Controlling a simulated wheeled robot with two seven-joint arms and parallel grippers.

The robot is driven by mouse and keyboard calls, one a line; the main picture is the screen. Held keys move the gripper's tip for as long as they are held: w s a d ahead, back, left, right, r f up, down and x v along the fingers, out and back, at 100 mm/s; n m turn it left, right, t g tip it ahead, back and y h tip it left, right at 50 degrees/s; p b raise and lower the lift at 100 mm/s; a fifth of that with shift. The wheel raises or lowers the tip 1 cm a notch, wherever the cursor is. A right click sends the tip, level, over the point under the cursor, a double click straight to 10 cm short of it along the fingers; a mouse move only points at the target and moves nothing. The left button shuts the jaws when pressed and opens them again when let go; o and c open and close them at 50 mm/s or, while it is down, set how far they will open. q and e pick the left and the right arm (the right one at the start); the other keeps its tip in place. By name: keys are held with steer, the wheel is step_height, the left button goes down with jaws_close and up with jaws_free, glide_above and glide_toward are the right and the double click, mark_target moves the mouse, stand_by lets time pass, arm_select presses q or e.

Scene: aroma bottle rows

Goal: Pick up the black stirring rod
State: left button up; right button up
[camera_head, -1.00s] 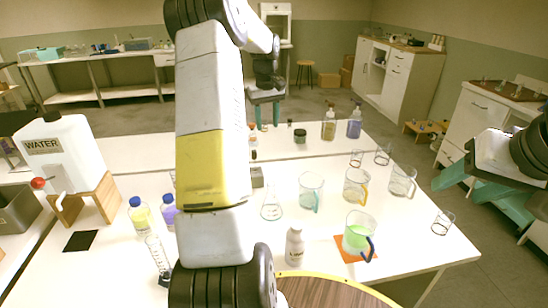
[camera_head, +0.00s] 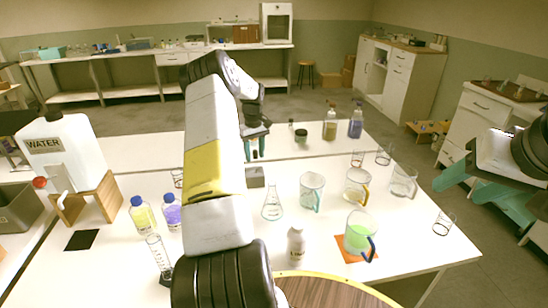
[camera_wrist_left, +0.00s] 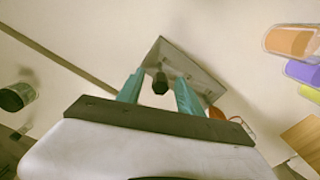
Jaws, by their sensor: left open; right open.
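The black stirring rod (camera_wrist_left: 160,85) shows end-on in the left wrist view, rising from a small grey block (camera_wrist_left: 200,72). The same grey block (camera_head: 255,182) stands on the white table in the head view, just below my left gripper. My left gripper (camera_head: 256,150) is open and points down over the block. In the left wrist view its teal fingers (camera_wrist_left: 160,80) are on either side of the rod's dark top, with no clear contact. My right gripper (camera_head: 487,198) is open and empty, off the table's right edge.
A flask (camera_head: 272,206), several beakers and a white bottle (camera_head: 296,246) stand right of the block. Purple (camera_head: 172,214) and yellow (camera_head: 142,217) liquid bottles stand left. A dark-lidded jar (camera_head: 300,136) is behind. A water container (camera_head: 62,150) sits on a wooden stand.

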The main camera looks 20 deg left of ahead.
arm_select(q)
steer(key=shift+f, duration=0.25)
jaws_close()
steer(key=shift+r, duration=0.1)
step_height(320, 180, up, 10)
steer(key=shift+f, duration=0.1)
stand_by(0.4)
